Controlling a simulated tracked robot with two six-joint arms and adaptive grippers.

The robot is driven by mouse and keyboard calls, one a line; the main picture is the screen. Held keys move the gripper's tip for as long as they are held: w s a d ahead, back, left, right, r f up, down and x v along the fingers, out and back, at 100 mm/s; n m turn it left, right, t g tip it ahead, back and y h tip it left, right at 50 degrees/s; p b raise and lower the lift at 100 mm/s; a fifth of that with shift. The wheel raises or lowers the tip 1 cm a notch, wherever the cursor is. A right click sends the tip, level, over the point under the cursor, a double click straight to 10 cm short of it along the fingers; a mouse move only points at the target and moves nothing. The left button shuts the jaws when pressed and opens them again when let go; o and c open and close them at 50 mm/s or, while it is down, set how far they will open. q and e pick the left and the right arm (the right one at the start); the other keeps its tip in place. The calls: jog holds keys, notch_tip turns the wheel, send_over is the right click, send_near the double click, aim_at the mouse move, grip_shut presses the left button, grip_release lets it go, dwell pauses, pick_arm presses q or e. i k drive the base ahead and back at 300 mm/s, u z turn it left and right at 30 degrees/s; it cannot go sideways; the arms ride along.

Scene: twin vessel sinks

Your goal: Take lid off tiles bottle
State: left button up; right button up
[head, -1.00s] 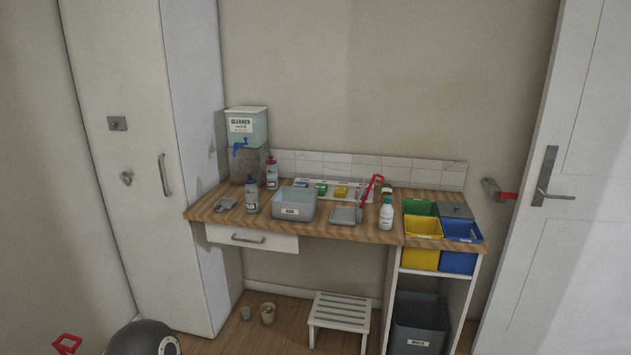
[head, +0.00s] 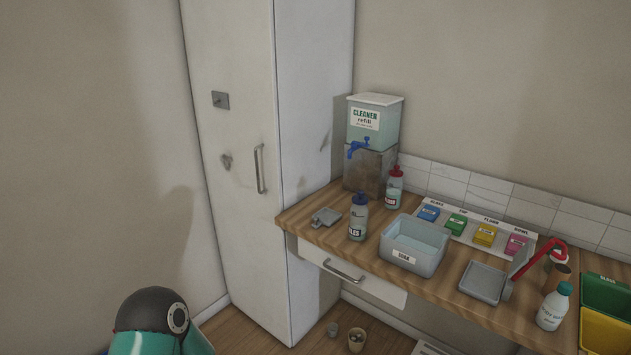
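The tiles bottle (head: 358,220) is a grey-green bottle with a blue cap and a label partly turned away, reading "LES". It stands upright on the wooden counter, with the cap (head: 360,198) on it. Neither gripper shows in the head view. A dark dome with teal parts (head: 160,320) at the bottom left looks like part of my own arm.
A red-capped bottle (head: 394,190) stands behind, near the cleaner dispenser (head: 374,125) with its blue tap. A grey bin (head: 414,246) is right of the tiles bottle, a small grey scoop (head: 326,217) left. A tall cabinet (head: 240,150) stands left of the counter.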

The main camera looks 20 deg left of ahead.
aim_at(360, 199)
jog(key=u, duration=0.35)
jog(key=i, duration=1.15)
jog(key=u, duration=0.4)
jog(key=k, duration=0.9)
jog(key=u, duration=0.2)
jog(key=i, duration=0.9)
jog(key=z, duration=0.1)
